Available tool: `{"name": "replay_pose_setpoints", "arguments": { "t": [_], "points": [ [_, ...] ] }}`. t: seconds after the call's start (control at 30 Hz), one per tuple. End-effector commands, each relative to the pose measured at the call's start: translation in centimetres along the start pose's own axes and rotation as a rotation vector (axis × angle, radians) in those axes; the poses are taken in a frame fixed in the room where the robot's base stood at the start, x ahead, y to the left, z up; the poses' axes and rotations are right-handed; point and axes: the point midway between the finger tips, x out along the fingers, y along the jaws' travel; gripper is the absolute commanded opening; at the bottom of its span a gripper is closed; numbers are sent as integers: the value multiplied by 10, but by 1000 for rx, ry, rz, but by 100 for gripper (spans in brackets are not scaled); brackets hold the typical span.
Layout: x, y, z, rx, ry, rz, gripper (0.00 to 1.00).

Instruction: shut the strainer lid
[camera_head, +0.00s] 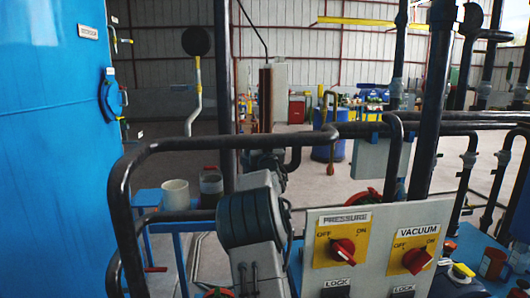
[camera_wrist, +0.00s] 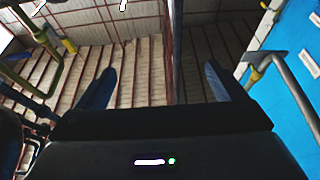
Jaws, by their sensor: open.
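I cannot make out the strainer or its lid for certain. A round blue fitting (camera_head: 113,97) with a small label above it sits on the side of the blue tank (camera_head: 50,160) at the left of the head view. My gripper (camera_wrist: 160,70) shows in the wrist view with its two blue fingers wide apart and nothing between them. The blue tank also shows at the right of the wrist view (camera_wrist: 292,110).
A panel (camera_head: 375,250) with red PRESSURE and VACUUM knobs stands at the front right, close to dark pipes (camera_head: 260,133). A white pot (camera_head: 175,194) stands on a blue table. A pale bent pipe (camera_head: 195,95) rises behind. Open floor lies farther back.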

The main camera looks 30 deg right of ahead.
Motion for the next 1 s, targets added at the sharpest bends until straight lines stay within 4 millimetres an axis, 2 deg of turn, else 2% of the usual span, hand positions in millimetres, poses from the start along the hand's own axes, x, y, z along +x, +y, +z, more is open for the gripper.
{"name": "replay_pose_setpoints", "arguments": {
  "t": [0.1,0.3,1.0],
  "points": [
    [-16,0,1,0,0,0,91],
    [-29,-1,1,1,0,-1,91],
    [-34,-2,-1,8,-22,6,91]
  ]
}}
